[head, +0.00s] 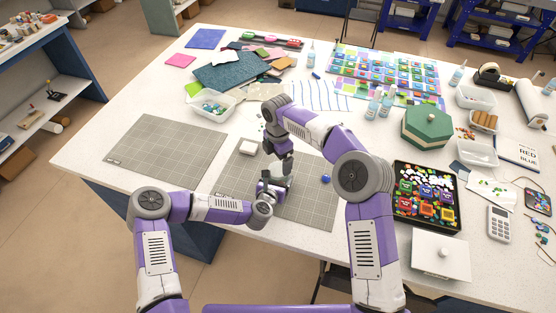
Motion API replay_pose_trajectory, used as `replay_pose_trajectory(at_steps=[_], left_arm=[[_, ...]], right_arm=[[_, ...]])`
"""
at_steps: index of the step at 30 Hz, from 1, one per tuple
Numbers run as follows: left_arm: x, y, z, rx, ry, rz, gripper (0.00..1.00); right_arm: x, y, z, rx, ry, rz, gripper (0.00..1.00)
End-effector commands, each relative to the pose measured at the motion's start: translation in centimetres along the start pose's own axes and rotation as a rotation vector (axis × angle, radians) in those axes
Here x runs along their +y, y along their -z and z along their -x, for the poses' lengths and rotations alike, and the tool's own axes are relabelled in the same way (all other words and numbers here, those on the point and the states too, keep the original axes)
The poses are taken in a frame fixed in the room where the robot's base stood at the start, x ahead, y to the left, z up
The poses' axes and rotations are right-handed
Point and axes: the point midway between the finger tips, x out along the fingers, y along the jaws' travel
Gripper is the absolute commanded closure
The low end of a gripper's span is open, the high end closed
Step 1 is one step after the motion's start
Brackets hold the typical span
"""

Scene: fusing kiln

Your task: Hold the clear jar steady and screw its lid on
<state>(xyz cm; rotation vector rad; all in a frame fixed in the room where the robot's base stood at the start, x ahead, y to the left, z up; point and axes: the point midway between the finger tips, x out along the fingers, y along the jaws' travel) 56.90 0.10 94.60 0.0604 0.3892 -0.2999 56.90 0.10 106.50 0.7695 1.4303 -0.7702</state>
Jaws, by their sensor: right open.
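The clear jar (290,181) is small and mostly hidden, standing on the right-hand grey cutting mat (312,207) between my two grippers. My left gripper (275,186) is at the jar's side; its fingers overlap the jar, and I cannot tell whether they are shut on it. My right gripper (287,164) points down just above the jar and is open. A small round blue thing (326,179) lies on the mat to the right of the jar; it may be the lid, but it is too small to be sure.
A second grey mat (165,152) lies clear at left. A small white block (248,146) is behind the grippers. A black tray of coloured pieces (427,224), a green hexagonal box (428,129) and a white lidded box (441,260) stand at right.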

Motion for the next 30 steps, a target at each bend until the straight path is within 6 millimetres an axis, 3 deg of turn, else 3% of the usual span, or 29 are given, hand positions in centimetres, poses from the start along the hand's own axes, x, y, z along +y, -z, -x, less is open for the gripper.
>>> replay_pose_trajectory(at_steps=[5,17,30], left_arm=[[-0.1,0.0,0.0,0.000,0.003,0.000,1.00],[-0.2,0.0,0.0,0.000,0.004,0.000,1.00],[-0.1,0.0,0.0,0.000,0.003,0.000,1.00]], right_arm=[[0.0,0.1,0.3,0.002,0.001,0.031,0.04],[0.1,0.1,3.4,0.001,-0.001,0.276,0.04],[0.0,0.0,2.7,0.001,0.002,0.282,0.04]])
